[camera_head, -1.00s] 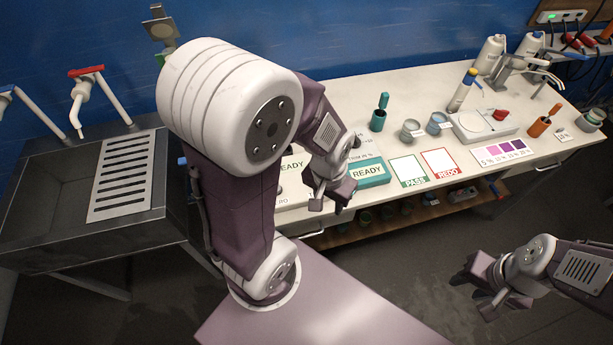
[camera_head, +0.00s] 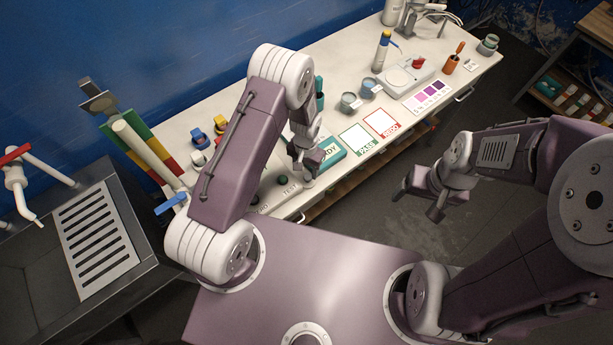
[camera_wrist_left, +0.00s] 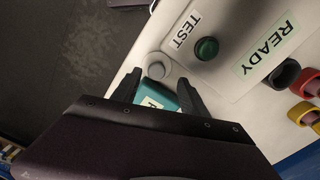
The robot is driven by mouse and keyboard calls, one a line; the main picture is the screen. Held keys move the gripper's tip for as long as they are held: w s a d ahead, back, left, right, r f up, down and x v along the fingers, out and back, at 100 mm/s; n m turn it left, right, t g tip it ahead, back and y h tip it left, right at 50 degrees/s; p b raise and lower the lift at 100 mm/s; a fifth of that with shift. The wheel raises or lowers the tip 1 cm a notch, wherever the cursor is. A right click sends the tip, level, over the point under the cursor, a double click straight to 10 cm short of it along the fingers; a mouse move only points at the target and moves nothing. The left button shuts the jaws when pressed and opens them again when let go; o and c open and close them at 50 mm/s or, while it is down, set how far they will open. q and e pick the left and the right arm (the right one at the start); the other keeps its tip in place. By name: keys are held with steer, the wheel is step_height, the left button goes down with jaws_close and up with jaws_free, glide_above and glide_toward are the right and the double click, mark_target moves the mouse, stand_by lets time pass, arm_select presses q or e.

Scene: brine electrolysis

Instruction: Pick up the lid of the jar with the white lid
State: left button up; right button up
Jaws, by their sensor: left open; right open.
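A round pale object, which looks like the white lid (camera_wrist_left: 157,68) of a jar seen from above, lies just beyond the left fingertips in the left wrist view. The jar's body is hidden. My left gripper (camera_wrist_left: 158,84) is open, with a teal block (camera_wrist_left: 160,97) showing between its fingers. Whether the fingers touch the lid or block, I cannot tell. My right gripper (camera_head: 428,194) is open and empty, over the floor.
A panel with a green button (camera_wrist_left: 207,48) and TEST label is close to the lid. Yellow and red-ringed items (camera_wrist_left: 302,112) stand further along. PASS (camera_head: 357,139) and REDO (camera_head: 382,123) cards lie flat. A sink (camera_head: 98,240) is left.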

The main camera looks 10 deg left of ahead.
mark_target(308, 176)
arm_select(q)
steer(key=shift+d+f, duration=0.15)
steer(key=shift+f, duration=0.05)
steer(key=shift+d, duration=0.2)
steer(key=shift+s+d+f+p, duration=0.1)
steer(key=shift+s+f+p, duration=0.15)
steer(key=shift+f+p, duration=0.7)
steer(key=f, duration=0.2)
steer(key=shift+w+a+f, duration=0.15)
steer(key=shift+a+f, duration=0.05)
steer(key=shift+f, duration=0.15)
steer(key=shift+w+f, duration=0.15)
steer(key=shift+f, duration=0.1)
arm_select(e)
steer(key=shift+s+d+r, duration=0.1)
steer(key=shift+d+r, duration=0.05)
steer(key=shift+r, duration=0.5)
steer(key=shift+d+r, duration=0.15)
steer(key=shift+r, duration=0.45)
arm_select(q)
steer(key=shift+d, duration=0.1)
steer(key=c, duration=0.4)
steer(key=shift+r, duration=0.1)
steer(key=c, duration=0.5)
jaws_close()
